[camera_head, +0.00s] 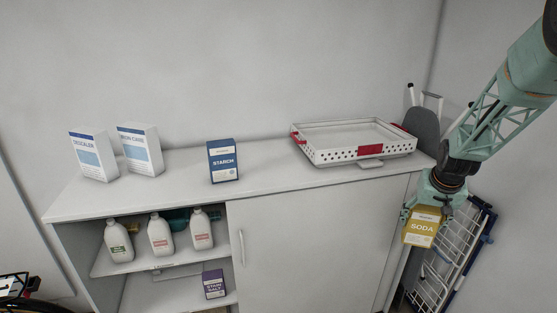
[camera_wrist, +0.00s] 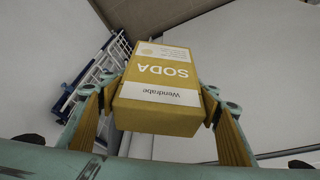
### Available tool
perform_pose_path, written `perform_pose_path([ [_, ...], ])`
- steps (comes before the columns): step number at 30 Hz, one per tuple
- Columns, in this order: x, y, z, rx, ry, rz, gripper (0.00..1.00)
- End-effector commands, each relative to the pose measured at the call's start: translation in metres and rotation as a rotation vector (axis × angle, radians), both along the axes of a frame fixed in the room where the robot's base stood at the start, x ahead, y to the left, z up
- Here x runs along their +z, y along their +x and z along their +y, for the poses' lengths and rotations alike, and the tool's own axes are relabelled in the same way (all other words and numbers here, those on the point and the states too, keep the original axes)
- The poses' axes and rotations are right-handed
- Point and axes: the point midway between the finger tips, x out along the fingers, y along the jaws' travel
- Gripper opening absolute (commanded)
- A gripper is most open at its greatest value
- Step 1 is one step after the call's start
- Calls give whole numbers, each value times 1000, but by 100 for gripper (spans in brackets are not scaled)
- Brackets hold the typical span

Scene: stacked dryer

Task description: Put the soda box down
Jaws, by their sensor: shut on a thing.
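The soda box (camera_head: 422,228) is yellow with a white label band and shows at the right of the head view, off the right end of the cabinet. My gripper (camera_head: 428,208) is shut on it and holds it from above in the air, in front of the drying rack. In the wrist view the soda box (camera_wrist: 160,85) sits between the two fingers of my gripper (camera_wrist: 158,115), its label upside down. The box looks nearly upright in the head view. No surface shows directly under it.
The cabinet top (camera_head: 270,182) bears a starch box (camera_head: 223,161), two white boxes, descaler (camera_head: 93,155) and iron care (camera_head: 140,150), and a white perforated tray (camera_head: 340,155). Bare top lies between them. Bottles (camera_head: 160,236) and a stain salt box (camera_head: 213,284) stand on open shelves. A drying rack (camera_head: 450,262) leans at right.

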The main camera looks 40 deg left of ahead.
Motion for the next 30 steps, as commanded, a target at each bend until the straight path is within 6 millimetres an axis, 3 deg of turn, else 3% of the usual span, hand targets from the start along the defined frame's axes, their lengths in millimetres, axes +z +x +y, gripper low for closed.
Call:
perform_pose_path([
  [3,26,12,32,29,1,-4,41],
  [15,104,32,131,119,1,-3,41],
  [27,157,34,194,175,1,-2,41],
  [30,157,27,210,195,0,0,41],
])
